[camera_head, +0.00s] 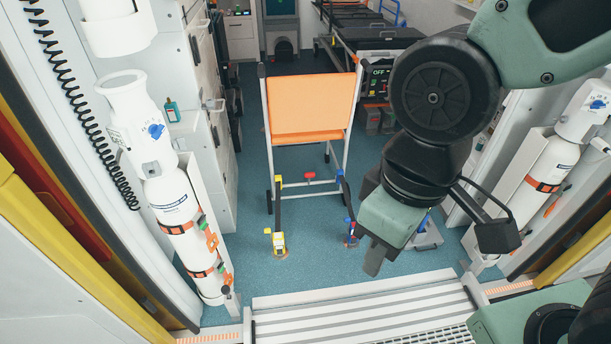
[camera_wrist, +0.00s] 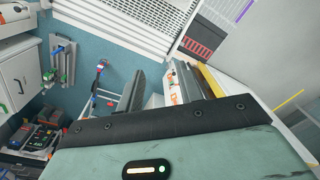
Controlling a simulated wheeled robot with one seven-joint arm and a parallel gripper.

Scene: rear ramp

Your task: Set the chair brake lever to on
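The chair (camera_head: 310,105) has an orange back panel and a pale metal frame. It stands upright on the blue-green floor, left of my gripper in the head view. A small red lever-like part (camera_head: 309,182) shows low on its frame, between the rear legs; its on or off setting cannot be read. My gripper (camera_head: 378,258) hangs to the right of and nearer than the chair, apart from it. In the wrist view my gripper (camera_wrist: 158,85) has its dark fingers spread with a gap and nothing held between them. Most of the chair is out of the wrist view.
A yellow-buckled strap (camera_head: 278,240) and a red-and-blue strap (camera_head: 350,230) run to the floor by the chair. White gas cylinders (camera_head: 180,205) stand at left, another (camera_head: 555,165) at right. A stretcher (camera_head: 375,40) is behind. The ramp edge (camera_head: 360,300) lies in front.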

